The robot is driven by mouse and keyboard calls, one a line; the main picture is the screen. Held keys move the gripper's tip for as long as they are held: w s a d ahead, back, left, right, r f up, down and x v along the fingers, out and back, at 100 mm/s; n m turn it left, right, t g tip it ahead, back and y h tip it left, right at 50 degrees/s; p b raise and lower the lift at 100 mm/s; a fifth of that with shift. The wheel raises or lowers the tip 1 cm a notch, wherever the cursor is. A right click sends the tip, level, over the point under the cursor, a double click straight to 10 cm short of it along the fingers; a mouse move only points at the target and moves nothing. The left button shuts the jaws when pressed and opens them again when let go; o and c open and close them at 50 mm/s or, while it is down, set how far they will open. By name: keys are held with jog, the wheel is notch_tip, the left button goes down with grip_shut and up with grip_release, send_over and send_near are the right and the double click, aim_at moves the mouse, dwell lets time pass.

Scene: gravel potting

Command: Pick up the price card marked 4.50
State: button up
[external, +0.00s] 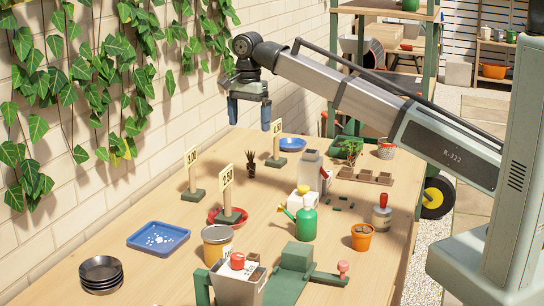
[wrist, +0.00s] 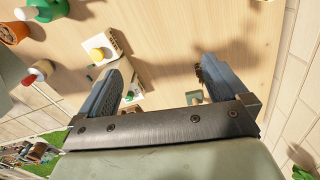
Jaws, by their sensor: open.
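The left card (external: 190,157) seems to read 2.00 or similar. The front card (external: 226,176) seems to read 2.50 or 3.50, with its base at the red saucer. I cannot tell surely which one is 4.50. My gripper (external: 249,113) is open and empty, pointing down above the table's wall side. In the wrist view my gripper (wrist: 165,65) has bare wood between its fingers.
A blue bowl (external: 292,144), a dark brush-like item (external: 251,166), a grey container (external: 309,164) and a green watering can (external: 304,220) stand around the cards. A blue tray (external: 182,240) lies at front left. The brick wall (external: 130,180) with ivy borders the table's left side.

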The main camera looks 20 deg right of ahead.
jog(key=w+d+f+m, duration=0.1)
jog(key=w+d+m, duration=0.1)
jog(key=w+d, duration=0.5)
jog(key=w+d+m, duration=0.1)
jog(key=w+d, duration=0.2)
jog(key=d, duration=0.8)
jog(key=n+t+y, duration=0.3)
jog(key=n+t, duration=0.1)
jog(key=n, duration=1.8)
send_near(274, 131)
notch_tip(274, 131, up, 3)
jog(key=w+d, duration=0.1)
jog(key=w, duration=0.1)
jog(key=x, duration=0.8)
jog(key=shift+d+f, duration=0.25)
jog(key=shift+f, duration=0.05)
jog(key=shift+s+d+x, duration=0.15)
jog(key=shift+x, duration=1.2)
jog(key=shift+s+d+x, duration=0.1)
jog(key=shift+s+x, duration=0.05)
jog(key=shift+x, duration=1.15)
jog(key=shift+f, duration=0.15)
